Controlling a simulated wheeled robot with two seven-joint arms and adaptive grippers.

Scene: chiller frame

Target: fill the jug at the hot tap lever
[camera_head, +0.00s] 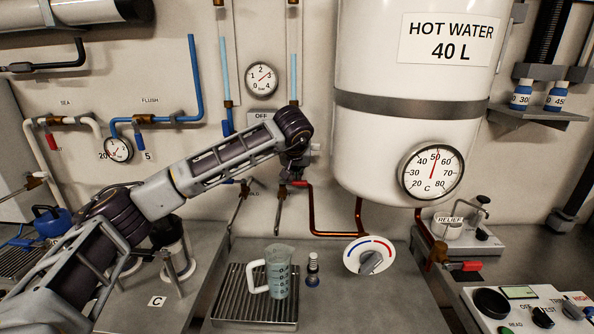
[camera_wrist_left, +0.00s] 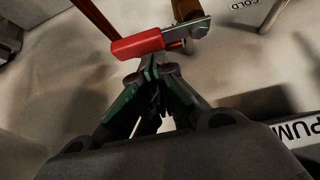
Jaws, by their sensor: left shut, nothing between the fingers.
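The clear jug (camera_head: 283,271) with a white handle stands upright on the ribbed drip tray (camera_head: 228,313). I cannot tell whether it holds water. The hot tap lever (camera_head: 299,183) has a red grip and sits above the jug at the wall pipes; the red grip also shows in the left wrist view (camera_wrist_left: 141,47). My left gripper (camera_head: 293,172) is shut and empty, its tips close to the lever. In the wrist view its fingertips (camera_wrist_left: 152,66) meet just at the red grip's edge; I cannot tell whether they touch. The right gripper is not in view.
A white hot water tank (camera_head: 410,130) with a temperature gauge (camera_head: 431,175) hangs right of the arm. A dial knob (camera_head: 370,259) and a small bottle (camera_head: 313,269) are right of the jug. The metal counter (camera_head: 385,305) in front is clear.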

